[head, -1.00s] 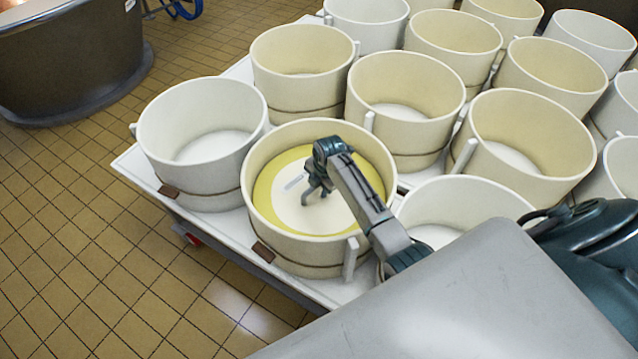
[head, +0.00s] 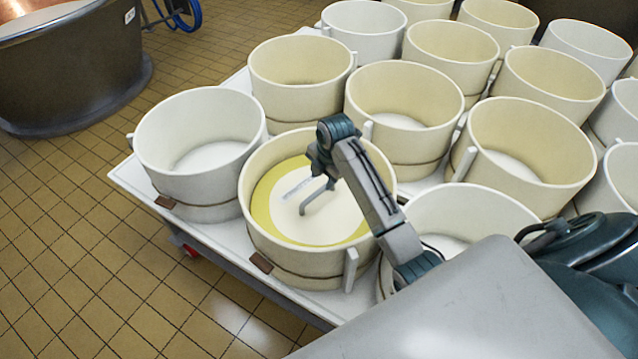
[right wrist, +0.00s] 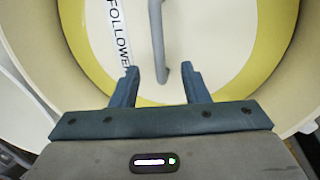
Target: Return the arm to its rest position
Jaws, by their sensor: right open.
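A cream follower disc (head: 338,218) with a yellow ring around it lies inside a round cream mould (head: 290,262) at the near edge of the cart. A bent grey handle (head: 312,198) stands on the disc. My right gripper (head: 322,172) is above the handle. In the right wrist view, the two blue fingers (right wrist: 160,78) are apart, with the end of the grey handle (right wrist: 157,35) showing beyond and between their tips. The fingers hold nothing. The label "FOLLOWER" (right wrist: 119,35) is beside the handle. My left gripper is not in view.
Several empty moulds stand close around on the white cart (head: 125,178), including one at the left (head: 200,140) and one behind (head: 405,95). A copper vat (head: 70,75) stands at the far left. Tiled floor (head: 60,240) is free at the left.

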